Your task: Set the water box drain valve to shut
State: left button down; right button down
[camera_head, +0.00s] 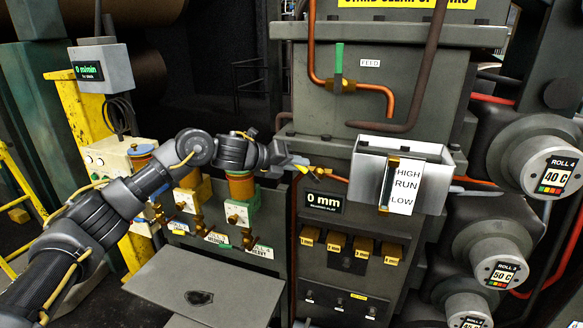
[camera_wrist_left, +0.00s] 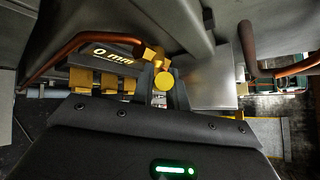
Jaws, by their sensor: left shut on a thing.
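The water box (camera_head: 438,159) is a pale grey box with a HIGH, RUN, LOW level plate on its front. A copper pipe (camera_head: 338,178) reaches left from it to the drain valve, mostly hidden in the head view by my left gripper (camera_head: 308,166). In the left wrist view, the brass valve body (camera_wrist_left: 151,52) sits at the end of the copper pipe (camera_wrist_left: 95,40). A round yellow handle end (camera_wrist_left: 166,80) lies between the fingers of my left gripper (camera_wrist_left: 163,92), which is shut on the valve handle. The handle's angle is hard to tell. My right gripper is out of view.
A green-handled feed valve (camera_head: 339,60) stands above, on a copper pipe. The 0 mm display (camera_head: 324,203) and several brass-coloured blocks (camera_head: 338,244) are below the gripper. Three brass valves with tags are at lower left, above a grey slanted panel (camera_head: 200,287).

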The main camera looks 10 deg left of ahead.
aim_at(307, 171)
pick_arm(q)
jog(key=shift+s+d+r+m+g+y+p, duration=0.1)
jog(key=shift+d+r+m+g+y+p, duration=0.3)
jog(key=shift+d+r+m+y, duration=0.5)
jog(key=shift+s+d+r+m+y+p, duration=0.15)
jog(key=shift+d+m+y+p, duration=0.35)
jog(key=shift+y, duration=0.7)
jog(key=shift+s+d+m+y+p, duration=0.15)
jog(key=shift+d+m+y+p, duration=0.45)
jog(key=shift+d+y, duration=0.8)
jog(key=shift+a, duration=0.2)
jog(key=shift+y, duration=0.3)
jog(key=c, duration=1.4)
grip_release()
jog(key=shift+r, duration=0.1)
